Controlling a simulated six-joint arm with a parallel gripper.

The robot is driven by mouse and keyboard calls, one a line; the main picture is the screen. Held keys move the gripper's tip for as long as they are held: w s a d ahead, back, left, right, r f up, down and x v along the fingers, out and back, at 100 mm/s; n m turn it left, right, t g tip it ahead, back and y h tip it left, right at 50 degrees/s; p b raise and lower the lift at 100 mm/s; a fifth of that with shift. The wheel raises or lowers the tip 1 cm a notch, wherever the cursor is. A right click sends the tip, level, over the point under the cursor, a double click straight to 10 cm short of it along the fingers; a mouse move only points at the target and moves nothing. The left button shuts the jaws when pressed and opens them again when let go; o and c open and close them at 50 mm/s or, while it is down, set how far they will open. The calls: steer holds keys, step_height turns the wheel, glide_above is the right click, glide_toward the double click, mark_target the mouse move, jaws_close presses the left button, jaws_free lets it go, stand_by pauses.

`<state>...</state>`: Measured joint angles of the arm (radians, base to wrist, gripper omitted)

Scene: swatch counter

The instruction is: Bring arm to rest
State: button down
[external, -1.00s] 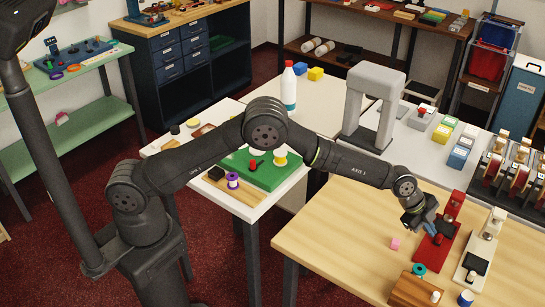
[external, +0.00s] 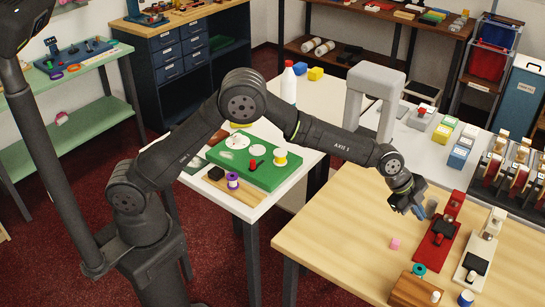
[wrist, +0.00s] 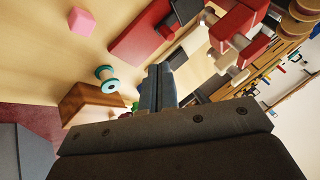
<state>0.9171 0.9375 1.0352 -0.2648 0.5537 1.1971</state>
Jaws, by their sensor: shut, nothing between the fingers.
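My gripper (external: 420,212) is above the light wood table (external: 330,235), near its back edge and to the left of the red device (external: 436,243). Its fingers are shut and empty. In the wrist view the closed fingertips (wrist: 158,72) show against the table side with nothing between them. My arm reaches across from the left, over the white table with the green board.
A pink cube (external: 395,244) lies on the wood table. A wooden block (external: 412,290), a teal spool (external: 419,270) and a white device (external: 476,262) stand nearby. A grey arch (external: 378,95) and a white-and-red bottle (external: 289,85) stand behind my arm. The table's left part is clear.

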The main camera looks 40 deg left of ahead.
steer(key=shift+f, duration=0.1)
glide_toward(437, 242)
steer(key=shift+x, duration=2.55)
steer(key=shift+d, duration=0.1)
